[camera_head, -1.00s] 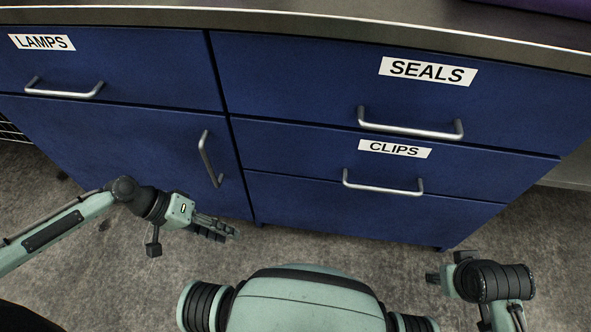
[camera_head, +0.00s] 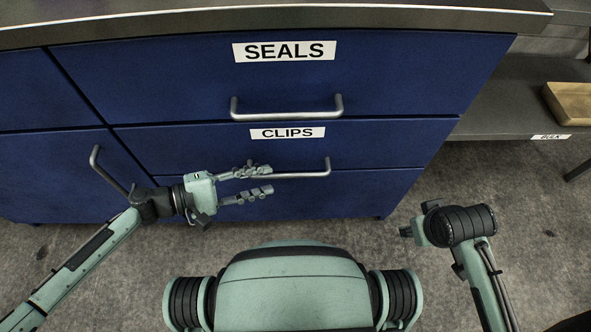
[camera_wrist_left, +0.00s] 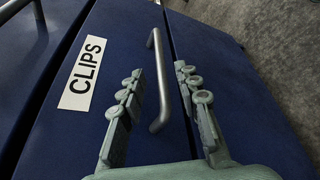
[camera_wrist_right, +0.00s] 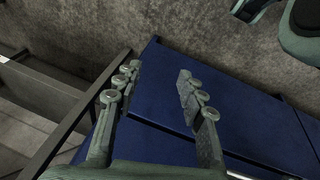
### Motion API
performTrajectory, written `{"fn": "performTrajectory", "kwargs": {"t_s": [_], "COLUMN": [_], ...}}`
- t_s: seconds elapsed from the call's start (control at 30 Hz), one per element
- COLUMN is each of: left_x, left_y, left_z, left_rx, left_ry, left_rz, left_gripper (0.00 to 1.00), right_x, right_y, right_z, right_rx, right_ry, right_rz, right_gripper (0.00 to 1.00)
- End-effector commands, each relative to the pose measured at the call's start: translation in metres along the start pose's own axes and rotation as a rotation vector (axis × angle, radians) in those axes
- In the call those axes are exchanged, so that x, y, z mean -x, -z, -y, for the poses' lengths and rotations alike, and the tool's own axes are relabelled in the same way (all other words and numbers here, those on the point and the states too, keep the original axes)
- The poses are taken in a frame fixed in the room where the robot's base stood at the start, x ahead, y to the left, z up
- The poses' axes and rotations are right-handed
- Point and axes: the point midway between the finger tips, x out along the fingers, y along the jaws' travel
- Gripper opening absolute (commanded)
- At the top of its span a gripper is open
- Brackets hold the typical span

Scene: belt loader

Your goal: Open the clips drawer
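The clips drawer (camera_head: 385,146) is a blue front with a white "CLIPS" label (camera_head: 288,133) and a silver bar handle (camera_head: 312,174). It looks shut, flush with the cabinet. My left gripper (camera_head: 268,180) is open, its fingers pointing right in front of the handle's left part and hiding some of it. In the left wrist view the handle (camera_wrist_left: 160,85) shows between the two fingers (camera_wrist_left: 165,95), lengthwise; I cannot tell how far off it is. My right gripper (camera_wrist_right: 155,90) is open and empty, low at the right in the head view, away from the drawer.
The seals drawer (camera_head: 400,75) with its own handle (camera_head: 286,112) sits directly above. A door handle (camera_head: 108,170) is at the left, near my left wrist. A shelf (camera_head: 500,110) with a cardboard box (camera_head: 568,102) stands at the right. The floor in front is clear.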

Motion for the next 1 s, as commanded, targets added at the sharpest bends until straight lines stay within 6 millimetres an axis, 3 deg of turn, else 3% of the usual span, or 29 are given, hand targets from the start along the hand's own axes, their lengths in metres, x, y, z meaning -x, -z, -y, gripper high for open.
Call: {"fn": "performTrajectory", "kwargs": {"t_s": [0.4, 0.8, 1.0], "left_x": [-0.062, -0.071, -0.071], "left_y": [-0.001, -0.001, -0.001], "left_z": [-0.001, 0.0, 0.0], "left_rx": [-0.001, -0.002, -0.002], "left_ry": [0.0, 0.002, 0.002], "left_rz": [0.002, 0.001, 0.001], "left_gripper": [0.33, 0.33, 0.09], "right_x": [-0.011, -0.014, -0.014], "right_y": [0.0, 0.002, 0.002], "right_z": [0.004, 0.004, 0.004], "right_rx": [-0.003, -0.003, -0.003], "right_ry": [0.01, 0.011, 0.011], "right_rz": [0.004, 0.003, 0.001], "right_gripper": [0.4, 0.4, 0.4]}}
